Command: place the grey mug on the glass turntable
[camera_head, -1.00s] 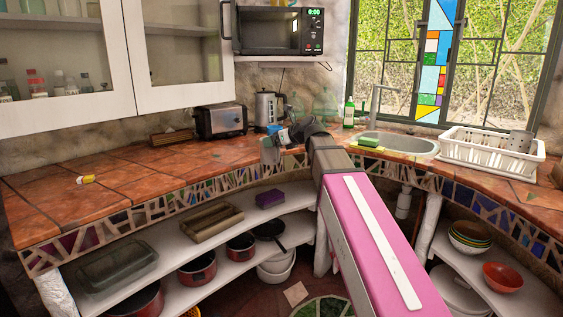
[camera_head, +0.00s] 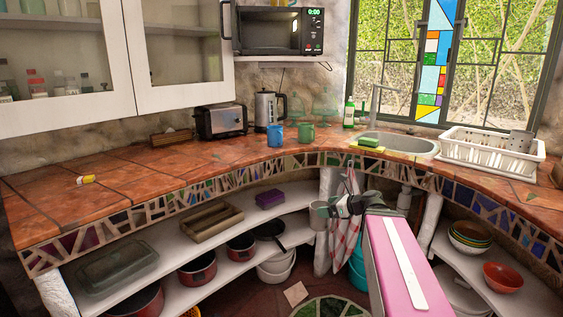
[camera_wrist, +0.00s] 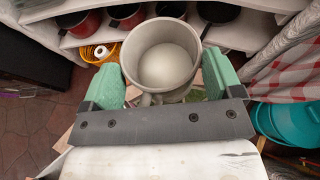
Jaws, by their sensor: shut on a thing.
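The grey mug (camera_wrist: 164,62) is between the green finger pads of my gripper (camera_wrist: 162,82) in the wrist view. I look down into its open mouth, and it seems empty. In the head view my gripper (camera_head: 332,207) holds the mug (camera_head: 318,215) in front of the counter, below the worktop and clear of it. I cannot make out a glass turntable in either view.
A blue mug (camera_head: 276,134) and a green mug (camera_head: 306,133) stand on the tiled counter (camera_head: 150,163). A kettle (camera_head: 268,110) and a toaster (camera_head: 221,121) stand behind. Below are shelves with pots. A checked towel (camera_head: 346,230) hangs close to my gripper.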

